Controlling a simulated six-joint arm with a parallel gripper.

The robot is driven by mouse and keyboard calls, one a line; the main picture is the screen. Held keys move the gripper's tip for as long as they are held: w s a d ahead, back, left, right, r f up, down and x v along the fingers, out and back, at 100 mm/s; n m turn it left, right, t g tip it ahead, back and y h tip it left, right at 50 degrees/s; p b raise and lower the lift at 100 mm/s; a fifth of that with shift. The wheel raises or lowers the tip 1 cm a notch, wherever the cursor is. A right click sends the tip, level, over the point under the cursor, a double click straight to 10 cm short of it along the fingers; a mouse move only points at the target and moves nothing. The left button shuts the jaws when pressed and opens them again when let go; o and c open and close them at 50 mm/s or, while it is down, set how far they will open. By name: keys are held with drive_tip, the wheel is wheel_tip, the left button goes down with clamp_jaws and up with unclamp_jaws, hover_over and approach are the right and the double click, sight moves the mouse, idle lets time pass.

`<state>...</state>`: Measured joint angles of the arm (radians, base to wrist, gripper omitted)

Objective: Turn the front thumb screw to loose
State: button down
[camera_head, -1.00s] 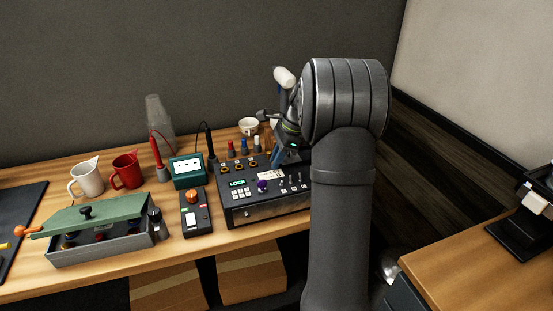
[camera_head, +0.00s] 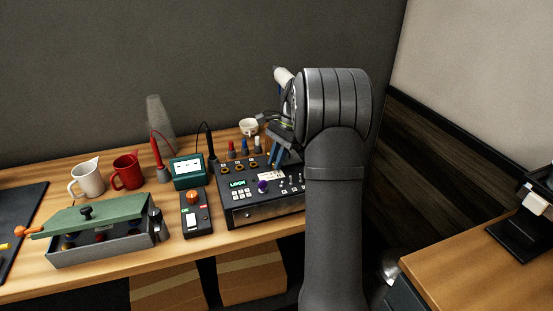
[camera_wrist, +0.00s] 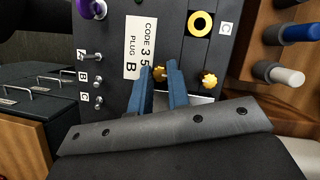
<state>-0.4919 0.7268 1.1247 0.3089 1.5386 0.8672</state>
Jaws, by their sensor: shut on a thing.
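The front thumb screw (camera_wrist: 160,72), a small yellow knurled knob, shows between the blue fingertips of my gripper (camera_wrist: 162,76) in the wrist view. The gripper is shut on it, and the fingers partly cover it. A second yellow thumb screw (camera_wrist: 209,80) sits to the right, clear of the fingers. A silver plate (camera_wrist: 203,98) lies beside the screws, partly hidden by my gripper. In the head view my gripper (camera_head: 277,160) points down at the right part of the black control box (camera_head: 262,211); the screws cannot be made out there.
The box carries toggle switches (camera_wrist: 97,83), a code label (camera_wrist: 141,48) and a yellow-ringed socket (camera_wrist: 199,23) near the fingers.

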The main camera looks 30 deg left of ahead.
drive_tip(key=c, duration=1.6)
unclamp_jaws()
drive_tip(key=shift+c, duration=0.2)
drive_tip(key=shift+r, duration=0.1)
drive_tip(key=v, duration=1.7)
drive_tip(key=x, duration=1.7)
